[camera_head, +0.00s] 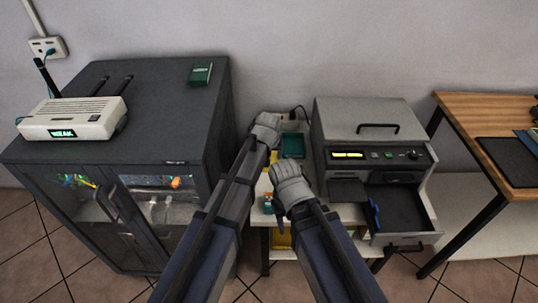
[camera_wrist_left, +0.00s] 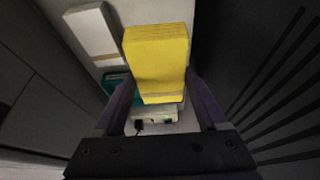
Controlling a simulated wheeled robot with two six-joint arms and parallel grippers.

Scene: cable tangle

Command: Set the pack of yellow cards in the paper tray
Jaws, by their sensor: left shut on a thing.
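The pack of yellow cards (camera_wrist_left: 157,62) is between the two fingers of my left gripper (camera_wrist_left: 160,84), which is shut on it in the left wrist view. In the head view, a bit of yellow (camera_head: 273,157) shows beside my left wrist, and the rest is hidden by my arm. My right gripper (camera_head: 280,215) is over the front of the low white table, and its fingers are too unclear to read. The grey machine (camera_head: 370,118) has a dark tray (camera_head: 405,212) pulled out at its lower front, apparently the paper tray. A blue object (camera_head: 374,213) lies at its left side.
A dark cabinet (camera_head: 150,125) stands close at left, with a router (camera_head: 75,117) and a green box (camera_head: 201,73) on top. A teal tray (camera_head: 293,146) is on the white table. A wooden desk (camera_head: 490,115) stands at right.

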